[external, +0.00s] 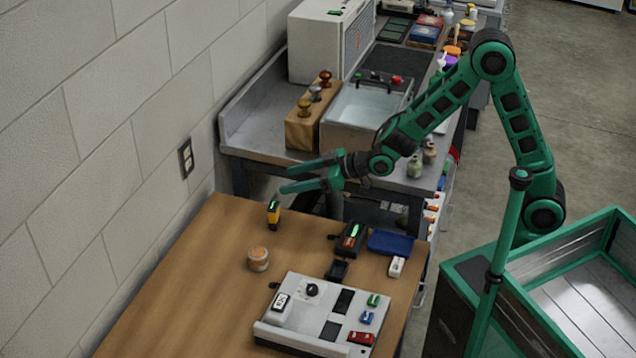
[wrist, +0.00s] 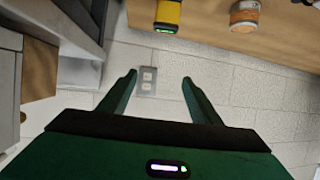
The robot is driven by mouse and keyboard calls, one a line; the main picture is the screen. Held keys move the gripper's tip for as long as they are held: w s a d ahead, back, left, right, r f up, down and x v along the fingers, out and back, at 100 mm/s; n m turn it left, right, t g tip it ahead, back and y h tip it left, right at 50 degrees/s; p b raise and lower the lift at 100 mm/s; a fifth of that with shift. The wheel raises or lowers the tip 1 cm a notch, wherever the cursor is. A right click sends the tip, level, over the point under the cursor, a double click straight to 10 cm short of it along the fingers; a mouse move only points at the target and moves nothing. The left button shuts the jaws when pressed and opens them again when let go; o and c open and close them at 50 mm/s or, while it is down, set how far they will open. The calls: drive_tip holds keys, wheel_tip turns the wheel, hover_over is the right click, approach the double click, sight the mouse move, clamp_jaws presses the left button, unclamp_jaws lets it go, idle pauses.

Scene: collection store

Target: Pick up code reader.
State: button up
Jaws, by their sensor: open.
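A small upright yellow and black device (external: 273,213), which looks like the code reader, stands on the wooden table near its far left edge.
An orange-labelled jar (external: 258,259) stands near the device. A white-grey panel box (external: 290,335), a black device with a green light (external: 352,238) and a blue tray (external: 390,243) are further right. A metal bench (external: 235,140) stands behind. The table's left part is clear.

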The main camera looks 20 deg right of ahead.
approach(278, 211)
drive_tip(key=x, duration=0.4)
drive_tip(key=shift+w+a+f, duration=0.15)
drive_tip(key=shift+w+f, duration=0.05)
drive_tip(key=x, duration=1)
drive_tip(key=shift+w+a+r, duration=0.1)
drive_tip(key=shift+w+a, duration=0.2)
drive_tip(key=shift+c, duration=0.4)
drive_tip(key=c, duration=1.1)
drive_tip(key=shift+r, duration=0.1)
